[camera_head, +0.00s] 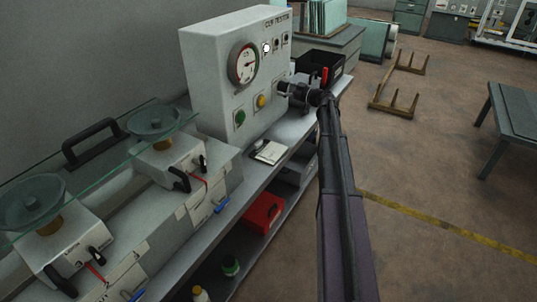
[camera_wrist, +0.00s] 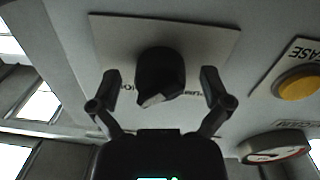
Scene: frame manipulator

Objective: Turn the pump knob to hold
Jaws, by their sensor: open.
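The pump knob (camera_wrist: 160,76) is a black rotary knob with a pale pointer mark, on a light label plate (camera_wrist: 215,45) on the machine's front panel. In the wrist view my gripper (camera_wrist: 162,84) is open, with one finger on each side of the knob and a visible gap to it on both sides. The lettering on the plate is partly covered and I cannot read it. In the head view my gripper (camera_head: 285,89) is at the right part of the grey machine box (camera_head: 215,60), and the knob is hidden there.
The box carries a round gauge (camera_head: 243,63), a green button (camera_head: 240,117) and a yellow button (camera_head: 261,101). The yellow button also shows in the wrist view (camera_wrist: 300,86). A notepad (camera_head: 270,152) lies on the bench below. A black bin (camera_head: 322,64) stands behind my arm.

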